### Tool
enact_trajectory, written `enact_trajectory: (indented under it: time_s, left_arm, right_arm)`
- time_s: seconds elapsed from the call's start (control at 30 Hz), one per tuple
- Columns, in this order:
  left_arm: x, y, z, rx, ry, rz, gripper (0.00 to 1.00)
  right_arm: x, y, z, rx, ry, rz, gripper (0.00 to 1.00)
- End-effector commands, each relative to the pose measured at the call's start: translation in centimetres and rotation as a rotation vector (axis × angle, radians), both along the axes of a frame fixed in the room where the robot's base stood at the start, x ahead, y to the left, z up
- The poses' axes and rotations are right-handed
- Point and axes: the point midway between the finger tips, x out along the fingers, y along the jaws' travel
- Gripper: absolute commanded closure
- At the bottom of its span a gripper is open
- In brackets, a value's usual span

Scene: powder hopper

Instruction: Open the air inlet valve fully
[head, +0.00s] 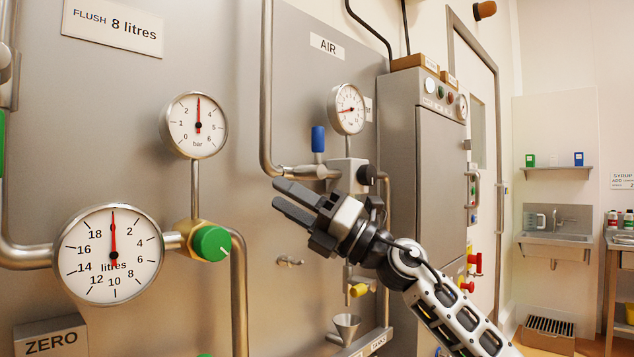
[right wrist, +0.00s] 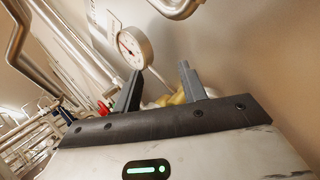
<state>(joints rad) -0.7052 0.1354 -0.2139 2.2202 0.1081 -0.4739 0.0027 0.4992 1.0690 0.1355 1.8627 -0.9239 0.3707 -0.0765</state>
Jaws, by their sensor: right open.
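Under the AIR label (head: 326,46), a blue lever handle (head: 318,138) stands upright above a metal pipe fitting (head: 306,172). The pipe there runs roughly level, so the handle lies across it. The AIR gauge (head: 347,109) is to its upper right, its red needle pointing left. My right gripper (head: 277,194) is open and empty, below and left of the blue handle in the head view, apart from it. In the right wrist view its fingers (right wrist: 160,85) stand apart, with a yellowish blurred thing (right wrist: 178,97) behind them. The blue handle cannot be made out there. My left gripper is not in view.
A vertical pipe (head: 267,90) runs down to the fitting. A grey block with a black knob (head: 367,174) sits right of the handle. A green knob (head: 211,243) and litres gauge (head: 107,254) are at left. A small funnel (head: 346,327) is below. A grey cabinet (head: 440,170) stands right.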

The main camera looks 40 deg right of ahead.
Motion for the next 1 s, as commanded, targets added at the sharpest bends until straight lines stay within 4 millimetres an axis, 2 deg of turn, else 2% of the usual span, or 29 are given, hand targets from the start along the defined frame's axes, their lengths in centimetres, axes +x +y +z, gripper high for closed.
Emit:
enact_trajectory:
  time_s: [0.03, 0.1, 0.2, 0.33, 0.4, 0.5, 0.67, 1.0]
  left_arm:
    - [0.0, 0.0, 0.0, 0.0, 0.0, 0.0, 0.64]
    - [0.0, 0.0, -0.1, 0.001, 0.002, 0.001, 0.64]
    - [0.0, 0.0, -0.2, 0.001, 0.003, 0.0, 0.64]
    - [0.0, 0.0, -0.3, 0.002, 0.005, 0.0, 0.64]
    - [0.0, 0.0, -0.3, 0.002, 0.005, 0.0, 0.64]
    - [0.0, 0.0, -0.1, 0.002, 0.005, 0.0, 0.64]
    - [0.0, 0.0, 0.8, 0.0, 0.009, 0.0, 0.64]
    - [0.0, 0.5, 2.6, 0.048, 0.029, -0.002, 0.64]
  right_arm:
    - [-1.4, -1.3, 3.0, -0.173, -0.037, -0.052, 0.58]
    - [-3.3, -3.2, 5.5, -0.383, -0.04, -0.129, 0.58]
    - [-6.4, -6.7, 8.2, -0.603, -0.004, -0.255, 0.58]
    - [-10.0, -10.6, 10.1, -0.758, 0.069, -0.386, 0.58]
    - [-11.4, -11.9, 10.5, -0.798, 0.1, -0.426, 0.58]
    - [-12.2, -12.8, 10.8, -0.824, 0.126, -0.455, 0.58]
    - [-10.7, -12.4, 11.0, -0.83, 0.133, -0.455, 0.58]
    - [-3.8, -10.0, 11.3, -0.826, 0.13, -0.45, 0.58]
